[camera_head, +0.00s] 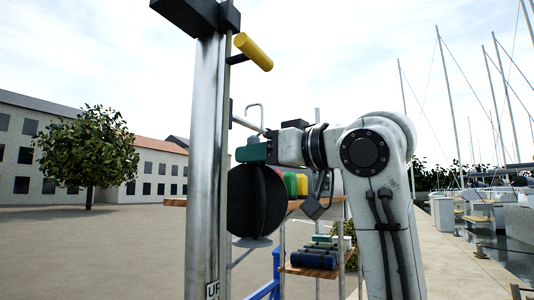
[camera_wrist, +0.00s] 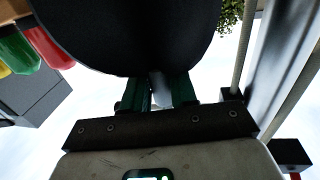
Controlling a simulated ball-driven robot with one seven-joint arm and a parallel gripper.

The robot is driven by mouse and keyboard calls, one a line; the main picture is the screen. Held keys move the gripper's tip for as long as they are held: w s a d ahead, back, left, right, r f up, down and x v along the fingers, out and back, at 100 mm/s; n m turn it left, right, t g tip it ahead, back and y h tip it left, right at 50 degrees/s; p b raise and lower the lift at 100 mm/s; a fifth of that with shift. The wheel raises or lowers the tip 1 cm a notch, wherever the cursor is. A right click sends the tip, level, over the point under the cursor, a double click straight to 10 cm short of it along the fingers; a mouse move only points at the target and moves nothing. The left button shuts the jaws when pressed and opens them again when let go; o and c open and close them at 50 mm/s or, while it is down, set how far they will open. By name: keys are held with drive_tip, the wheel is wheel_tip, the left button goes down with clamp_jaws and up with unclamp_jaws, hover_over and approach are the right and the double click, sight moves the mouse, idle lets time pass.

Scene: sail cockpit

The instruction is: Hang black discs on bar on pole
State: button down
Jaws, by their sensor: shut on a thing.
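The upright metal pole (camera_head: 205,170) stands left of centre in the head view. A thin silver bar (camera_head: 245,122) sticks out from its right side, just above my gripper. My gripper (camera_head: 250,152) has green fingers, also seen in the wrist view (camera_wrist: 160,90). It is shut on the upper edge of a black disc (camera_head: 257,205), which hangs upright close to the right of the pole. The disc also fills the top middle of the wrist view (camera_wrist: 130,30). I cannot tell whether the disc touches the bar or pole.
A yellow-handled peg (camera_head: 253,52) juts from the upper pole. Behind my arm is a rack with red and green rounded items (camera_head: 295,184) and a lower shelf with blue rollers (camera_head: 313,260). A blue frame (camera_head: 265,289) stands low down. Open paving lies left.

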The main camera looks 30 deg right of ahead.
drive_tip(key=shift+w+a, duration=0.45)
drive_tip(key=shift+w, duration=0.1)
drive_tip(key=shift+f+b, duration=0.7)
drive_tip(key=shift+f, duration=0.4)
